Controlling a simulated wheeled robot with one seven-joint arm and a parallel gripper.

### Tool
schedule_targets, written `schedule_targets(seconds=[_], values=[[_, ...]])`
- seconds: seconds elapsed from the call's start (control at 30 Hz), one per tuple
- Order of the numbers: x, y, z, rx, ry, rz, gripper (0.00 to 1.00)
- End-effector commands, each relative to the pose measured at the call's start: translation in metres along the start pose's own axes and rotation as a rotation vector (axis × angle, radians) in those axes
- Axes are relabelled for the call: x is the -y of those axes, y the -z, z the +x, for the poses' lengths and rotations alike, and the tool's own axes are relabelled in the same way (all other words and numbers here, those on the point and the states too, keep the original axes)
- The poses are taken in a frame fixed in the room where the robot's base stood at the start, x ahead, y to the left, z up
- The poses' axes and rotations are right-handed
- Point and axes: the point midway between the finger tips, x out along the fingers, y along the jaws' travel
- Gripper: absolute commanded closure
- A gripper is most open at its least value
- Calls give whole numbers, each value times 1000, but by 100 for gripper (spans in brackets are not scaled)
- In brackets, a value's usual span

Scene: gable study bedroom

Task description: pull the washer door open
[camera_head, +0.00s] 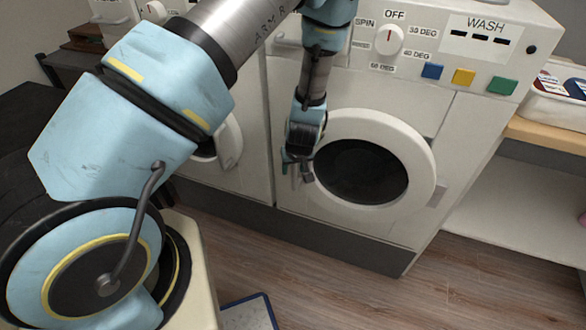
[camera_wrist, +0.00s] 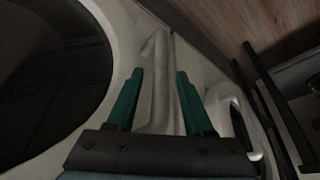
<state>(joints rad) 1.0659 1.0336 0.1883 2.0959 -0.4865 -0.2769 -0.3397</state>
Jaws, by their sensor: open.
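The washer door (camera_head: 418,150) is a round white ring with dark glass on the right-hand machine. It looks shut against the front panel. My gripper (camera_head: 297,170) is at the door's left edge, pointing down in the head view. In the wrist view my gripper (camera_wrist: 159,74) is open, with one teal finger on each side of the pale door handle (camera_wrist: 163,95). I cannot tell whether either finger touches the handle. The door's ring and dark glass (camera_wrist: 45,85) fill the left of that view. In the head view, my gripper mostly hides the handle.
A second white machine (camera_head: 252,160) with its own round door stands close on the left, partly behind my arm. A wooden shelf (camera_head: 545,135) with a white basket (camera_head: 545,105) is at the right. The wooden floor (camera_head: 350,290) before the washer is clear.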

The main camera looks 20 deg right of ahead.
Motion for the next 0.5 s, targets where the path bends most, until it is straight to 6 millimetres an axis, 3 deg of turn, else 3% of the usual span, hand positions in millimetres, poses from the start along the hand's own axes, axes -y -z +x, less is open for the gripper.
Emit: schedule_targets(seconds=[0.2,0.5], values=[[0,0,16,0,0,-1,48],[0,0,19,0,0,-1,48]])
